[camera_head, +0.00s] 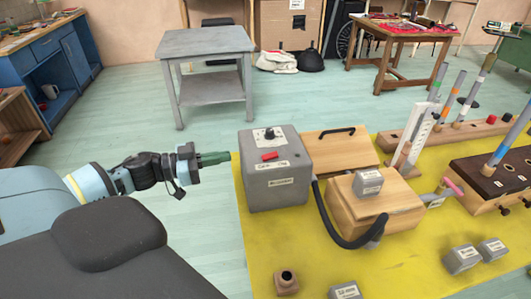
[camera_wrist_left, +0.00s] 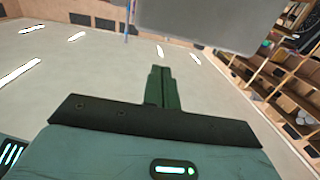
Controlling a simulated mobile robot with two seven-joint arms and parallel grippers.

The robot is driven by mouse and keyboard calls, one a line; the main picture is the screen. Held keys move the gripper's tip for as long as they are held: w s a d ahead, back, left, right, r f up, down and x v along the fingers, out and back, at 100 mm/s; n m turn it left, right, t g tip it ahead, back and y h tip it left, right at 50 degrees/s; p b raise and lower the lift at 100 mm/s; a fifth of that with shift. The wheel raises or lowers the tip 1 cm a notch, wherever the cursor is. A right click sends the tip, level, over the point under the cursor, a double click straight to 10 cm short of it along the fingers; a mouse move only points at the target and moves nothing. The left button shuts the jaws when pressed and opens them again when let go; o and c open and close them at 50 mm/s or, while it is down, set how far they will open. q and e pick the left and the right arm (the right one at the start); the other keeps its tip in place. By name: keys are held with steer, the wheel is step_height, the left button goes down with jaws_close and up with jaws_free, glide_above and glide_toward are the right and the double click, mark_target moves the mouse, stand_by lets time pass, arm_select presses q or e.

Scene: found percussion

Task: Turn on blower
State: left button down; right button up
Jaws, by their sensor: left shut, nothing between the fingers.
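The blower (camera_head: 275,165) is a grey box on the yellow table top. A red switch (camera_head: 269,156) and a black knob (camera_head: 269,133) sit on its upper face. A black hose (camera_head: 330,225) runs from its right side to a wooden box. My left gripper (camera_head: 228,157) has green fingers, closed together and empty, close to the left side of the blower at about the height of its top. In the left wrist view the fingers (camera_wrist_left: 161,88) are together, and a grey surface (camera_wrist_left: 205,18) fills the top. My right gripper is not in view.
The yellow table (camera_head: 225,250) carries wooden boxes, a row of upright tubes, several small grey blocks and a small wooden block (camera_head: 286,282). A grey side table (camera_head: 205,43) stands behind on open floor. A blue cabinet (camera_head: 50,65) is at the left.

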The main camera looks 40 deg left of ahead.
mark_target(263, 157)
arm_select(q)
steer(key=shift+m+g+h, duration=0.6)
steer(key=shift+g+h, duration=0.1)
steer(key=r, duration=0.2)
steer(key=w+r, duration=0.1)
steer(key=r, duration=0.1)
steer(key=shift+w+a, duration=0.1)
steer(key=shift+a, duration=0.1)
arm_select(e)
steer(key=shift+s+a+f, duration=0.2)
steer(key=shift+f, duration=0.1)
arm_select(q)
steer(key=shift+d+f, duration=0.1)
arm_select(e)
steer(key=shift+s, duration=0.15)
arm_select(q)
steer(key=b+x, duration=0.1)
steer(key=x, duration=0.8)
steer(key=shift+w, duration=0.2)
steer(key=f, duration=0.1)
steer(key=d+f, duration=0.1)
steer(key=shift+w+f, duration=0.5)
steer(key=shift+f, duration=0.5)
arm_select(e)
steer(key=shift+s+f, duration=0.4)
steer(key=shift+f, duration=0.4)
